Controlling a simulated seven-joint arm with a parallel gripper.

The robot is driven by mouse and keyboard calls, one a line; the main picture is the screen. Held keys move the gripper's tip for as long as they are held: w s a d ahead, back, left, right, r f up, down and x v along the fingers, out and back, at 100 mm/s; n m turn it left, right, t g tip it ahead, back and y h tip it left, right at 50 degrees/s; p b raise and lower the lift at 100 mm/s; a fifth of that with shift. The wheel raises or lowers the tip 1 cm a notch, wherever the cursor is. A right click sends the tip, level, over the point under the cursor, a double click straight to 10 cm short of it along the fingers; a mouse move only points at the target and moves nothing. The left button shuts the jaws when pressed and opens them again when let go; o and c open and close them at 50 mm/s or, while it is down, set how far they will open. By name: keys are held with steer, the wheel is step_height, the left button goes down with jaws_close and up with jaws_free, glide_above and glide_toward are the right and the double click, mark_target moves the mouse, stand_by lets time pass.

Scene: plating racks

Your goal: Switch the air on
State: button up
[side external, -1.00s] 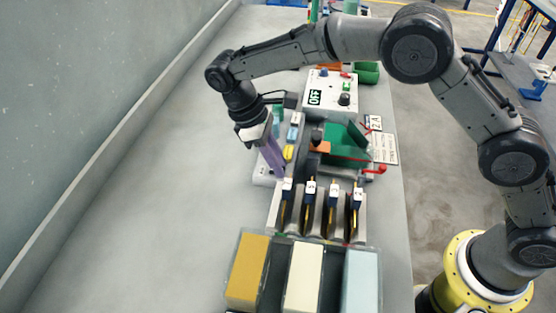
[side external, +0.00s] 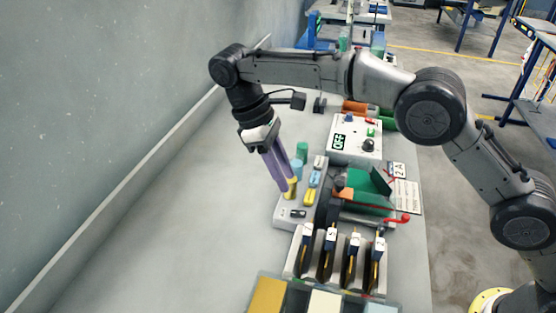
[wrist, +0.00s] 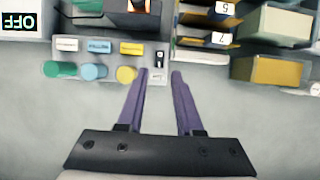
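A grey panel (side external: 286,220) carries a green cylinder (side external: 302,151), a blue cylinder (side external: 297,169) and a yellow cylinder (side external: 291,188), each beside a coloured label plate. A small black switch (side external: 298,213) sits at the panel's near end; it also shows in the wrist view (wrist: 159,58). Its position is too small to tell. A white box (side external: 352,138) has a display (side external: 339,142) reading OFF. My gripper (wrist: 160,74), with purple fingers, is open and empty. In the wrist view its tips lie by the panel's switch end, just beside the yellow cylinder. Contact cannot be told.
A green fixture (side external: 365,190) with a red-handled lever (side external: 402,218) stands right of the panel. A rack with several numbered slots (side external: 330,255) and coloured blocks (side external: 267,296) are nearer. The bench left of the panel is clear.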

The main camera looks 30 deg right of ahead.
steer(key=shift+v, duration=1.5)
